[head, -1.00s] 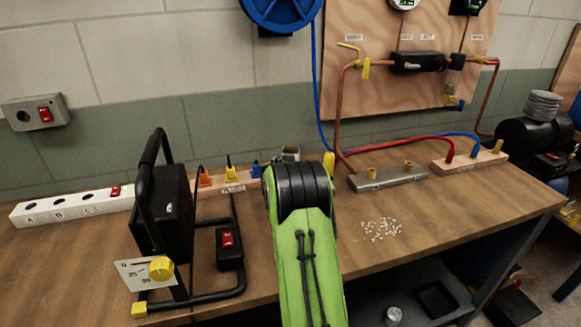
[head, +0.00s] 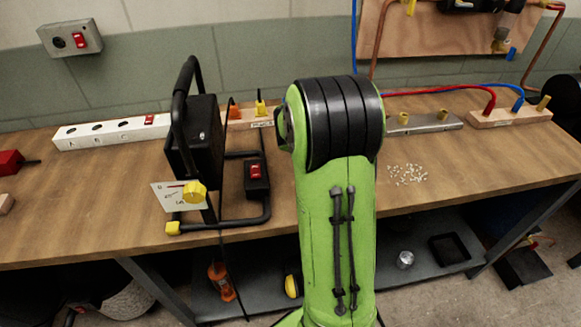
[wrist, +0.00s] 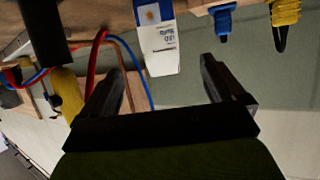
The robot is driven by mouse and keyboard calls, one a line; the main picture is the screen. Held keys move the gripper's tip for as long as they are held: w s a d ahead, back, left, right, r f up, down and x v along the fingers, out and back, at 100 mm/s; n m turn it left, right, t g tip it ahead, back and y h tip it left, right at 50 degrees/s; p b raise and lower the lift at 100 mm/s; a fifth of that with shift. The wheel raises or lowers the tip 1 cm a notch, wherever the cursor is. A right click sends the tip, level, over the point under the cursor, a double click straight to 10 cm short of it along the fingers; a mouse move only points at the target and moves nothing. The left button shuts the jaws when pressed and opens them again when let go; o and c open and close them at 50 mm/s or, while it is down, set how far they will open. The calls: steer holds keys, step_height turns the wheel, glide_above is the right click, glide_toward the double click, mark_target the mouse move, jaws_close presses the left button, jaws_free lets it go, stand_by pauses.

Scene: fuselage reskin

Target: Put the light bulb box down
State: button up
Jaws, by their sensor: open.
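The light bulb box (wrist: 158,44), white with a blue band and small print, shows in the wrist view at the top middle. The picture there is upside down, and the box appears to stand upright on the bench top. My gripper (wrist: 160,78) is open, its two dark fingers spread wide with nothing between the tips. The box is just beyond the fingertips, roughly in line with the gap and apart from both fingers. In the head view my green arm hides both the gripper and the box.
The wooden bench (head: 80,205) holds a black-framed lamp stand (head: 195,140) left of my arm and a white socket strip (head: 110,131) behind. White pellets (head: 407,174) and a metal bar (head: 430,121) are on the right. Bench space right of the pellets is clear.

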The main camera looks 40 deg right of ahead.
steer(key=s+a+r+n+y, duration=0.2)
steer(key=s+a+r+y, duration=0.1)
steer(key=a, duration=0.6)
steer(key=s+a+r+n+y, duration=0.2)
steer(key=s+a, duration=0.2)
steer(key=a, duration=0.6)
steer(key=s+a+f+n+g+y, duration=0.2)
steer(key=s+a+n+y, duration=0.3)
steer(key=s+a, duration=0.9)
steer(key=s+n, duration=0.1)
steer(key=s, duration=0.2)
steer(key=shift+s+f+g, duration=0.3)
steer(key=shift+g, duration=0.1)
steer(key=shift+r, duration=0.1)
step_height(320, 180, up, 13)
steer(key=p, duration=1.2)
steer(key=shift+f+p, duration=0.2)
steer(key=shift+p, duration=0.15)
steer(key=shift+c, duration=0.3)
